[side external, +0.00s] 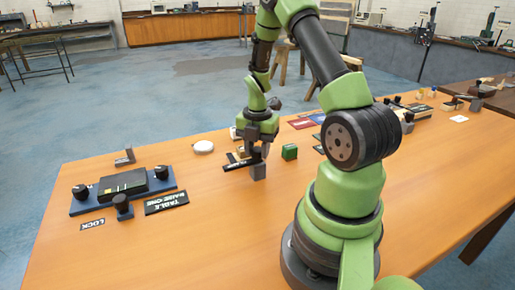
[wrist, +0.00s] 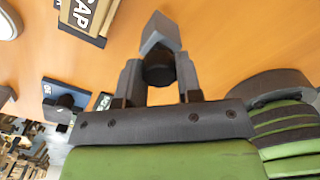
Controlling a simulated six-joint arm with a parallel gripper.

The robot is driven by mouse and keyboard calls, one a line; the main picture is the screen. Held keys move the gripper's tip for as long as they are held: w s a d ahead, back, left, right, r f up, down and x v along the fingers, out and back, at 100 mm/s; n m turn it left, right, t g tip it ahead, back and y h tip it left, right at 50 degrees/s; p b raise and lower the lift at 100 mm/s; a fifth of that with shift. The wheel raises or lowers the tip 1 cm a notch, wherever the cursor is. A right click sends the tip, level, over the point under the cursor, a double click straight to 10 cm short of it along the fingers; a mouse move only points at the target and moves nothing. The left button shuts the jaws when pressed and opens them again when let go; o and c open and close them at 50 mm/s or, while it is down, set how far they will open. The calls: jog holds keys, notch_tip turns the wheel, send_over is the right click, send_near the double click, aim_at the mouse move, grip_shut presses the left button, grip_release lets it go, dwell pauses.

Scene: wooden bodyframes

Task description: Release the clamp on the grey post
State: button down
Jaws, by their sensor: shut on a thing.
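The grey post (side external: 258,172) stands on the wooden table below my gripper (side external: 256,152). In the wrist view the post (wrist: 160,32) is a grey block with a pointed end, just beyond the fingertips. A round black knob (wrist: 159,69), which looks like the clamp on the post, sits between the two fingers. My gripper (wrist: 159,80) is shut on this knob, with one finger on each side. Whether the knob has turned cannot be told.
A black label plate (side external: 237,164) lies close left of the post. A blue-based device with black knobs (side external: 122,187) is at the left. The front table is clear.

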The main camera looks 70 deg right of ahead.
jog(key=c, duration=0.8)
grip_release()
notch_tip(320, 180, up, 10)
jog(key=w+a+r+m+t, duration=0.2)
jog(key=a+r+m, duration=0.4)
jog(key=a+r, duration=0.1)
jog(key=s+a+r+m+t, duration=0.1)
jog(key=s+a+r+m, duration=0.1)
jog(key=a+m, duration=0.3)
jog(key=s+a+r+m+t+y, duration=0.1)
jog(key=s+a+r+m+t, duration=0.1)
jog(key=s+a+r+m, duration=0.1)
jog(key=s+a+r+m+t+y, duration=0.1)
jog(key=s+a+r+m+t, duration=0.1)
jog(key=s+a+m, duration=0.2)
jog(key=shift+a+r+m, duration=0.2)
jog(key=shift+a+m, duration=1.6)
jog(key=shift+m, duration=0.3)
